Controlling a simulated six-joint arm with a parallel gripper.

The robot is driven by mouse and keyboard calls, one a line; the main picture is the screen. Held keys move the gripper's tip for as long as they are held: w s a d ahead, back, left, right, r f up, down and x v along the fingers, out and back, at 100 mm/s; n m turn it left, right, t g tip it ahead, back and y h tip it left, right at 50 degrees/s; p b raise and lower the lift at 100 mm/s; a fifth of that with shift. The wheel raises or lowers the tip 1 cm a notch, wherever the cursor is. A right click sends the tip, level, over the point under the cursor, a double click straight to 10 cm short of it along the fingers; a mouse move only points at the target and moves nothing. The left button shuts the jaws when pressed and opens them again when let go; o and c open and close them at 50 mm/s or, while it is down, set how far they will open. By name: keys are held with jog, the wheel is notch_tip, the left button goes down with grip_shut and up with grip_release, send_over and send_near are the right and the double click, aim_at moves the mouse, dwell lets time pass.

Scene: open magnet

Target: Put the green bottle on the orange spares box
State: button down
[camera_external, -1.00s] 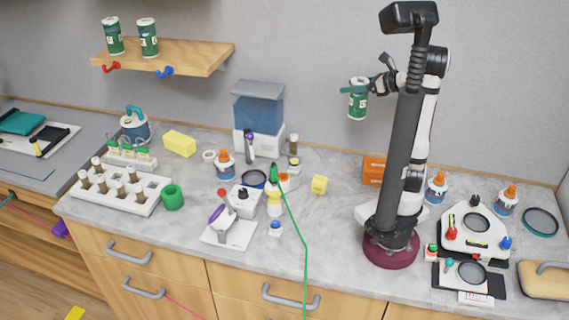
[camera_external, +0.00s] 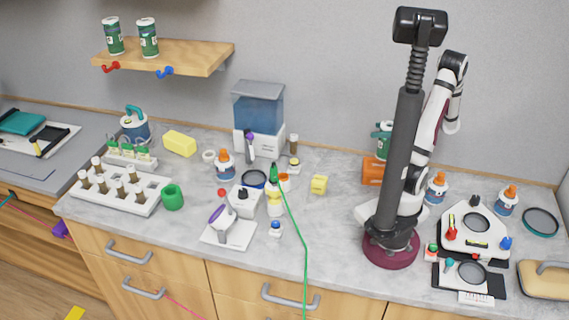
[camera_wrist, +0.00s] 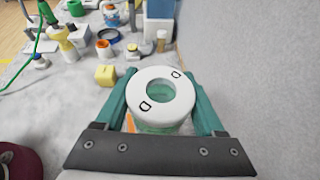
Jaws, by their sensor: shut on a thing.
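The green bottle (camera_external: 381,143) is upright just above the orange spares box (camera_external: 373,171) in the external view, partly hidden by my arm. I cannot tell whether its base touches the box. In the wrist view its white ring-shaped top (camera_wrist: 161,94) sits between my teal fingers, with green below. My gripper (camera_wrist: 162,105) is shut on the bottle. In the external view only a little teal of my gripper (camera_external: 384,127) shows beside the arm. A sliver of the orange box (camera_wrist: 130,123) shows beside the left finger in the wrist view.
A small yellow block (camera_external: 319,184) lies left of the box, with bare counter between. Glue bottles (camera_external: 436,188) stand to the right beyond my arm. The wall (camera_wrist: 245,70) is close on the right in the wrist view. Two green tins stand on the wooden shelf (camera_external: 190,57).

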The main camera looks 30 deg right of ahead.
jog(key=shift+w+f, duration=0.1)
jog(key=shift+f, duration=1.9)
grip_release()
jog(key=shift+f, duration=0.1)
jog(key=shift+r, duration=0.2)
jog(key=v, duration=1.2)
notch_tip(320, 180, up, 3)
jog(key=n+g+y, duration=0.1)
jog(key=n+g, duration=0.5)
jog(key=n, duration=0.1)
send_over(380, 139)
jog(key=s+a, duration=0.4)
jog(key=s, duration=0.1)
jog(key=s+a+n+g+h, duration=0.5)
jog(key=s+a+n+h, duration=0.2)
jog(key=a+n, duration=0.7)
jog(key=shift+s+a+r+n, duration=0.2)
jog(key=shift+s+a+n, duration=0.05)
jog(key=shift+s+n, duration=1.05)
